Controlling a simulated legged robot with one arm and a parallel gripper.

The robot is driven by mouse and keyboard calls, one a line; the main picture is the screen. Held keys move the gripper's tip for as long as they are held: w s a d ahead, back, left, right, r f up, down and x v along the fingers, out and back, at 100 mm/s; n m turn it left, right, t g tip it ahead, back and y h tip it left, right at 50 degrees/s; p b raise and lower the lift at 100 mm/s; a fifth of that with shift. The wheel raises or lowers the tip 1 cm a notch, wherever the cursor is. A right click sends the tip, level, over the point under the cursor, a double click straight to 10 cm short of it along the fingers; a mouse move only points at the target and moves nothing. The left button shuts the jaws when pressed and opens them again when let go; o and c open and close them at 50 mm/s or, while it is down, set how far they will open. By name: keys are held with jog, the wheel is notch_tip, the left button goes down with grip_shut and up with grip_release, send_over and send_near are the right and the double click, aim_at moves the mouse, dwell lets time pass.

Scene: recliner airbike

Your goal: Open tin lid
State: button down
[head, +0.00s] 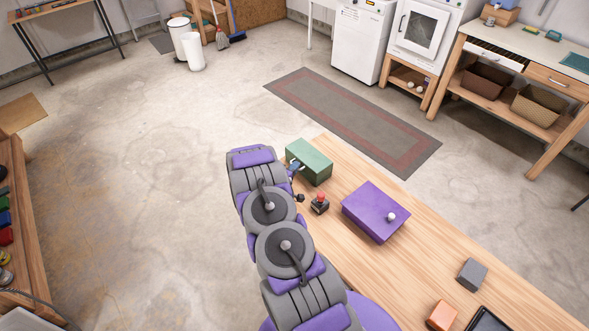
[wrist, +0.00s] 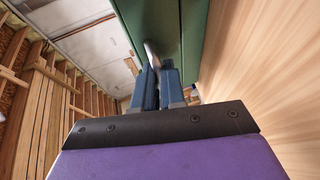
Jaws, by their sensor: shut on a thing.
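The green tin (head: 311,161) sits at the far-left end of the wooden table. My gripper (head: 295,167) is at its near-left side. In the wrist view the tin's green side (wrist: 192,35) fills the top middle, with a seam running along it. The blue fingers (wrist: 158,82) are close together at a thin pale tab (wrist: 152,54) on the tin, and my gripper is shut on this tab. The fingers hide part of the tab. The lid looks closed in the head view, though a small gap cannot be ruled out.
A purple box (head: 372,215) with a white knob stands right of the tin. A small dark piece with a red top (head: 320,203) is between it and my arm. A grey cube (head: 472,274), an orange block (head: 441,315) and a black tray (head: 488,322) lie nearer.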

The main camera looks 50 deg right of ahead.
jog(key=shift+r+y+p, duration=0.1)
jog(key=shift+y+p, duration=0.2)
jog(key=shift+p, duration=0.2)
dwell(0.3)
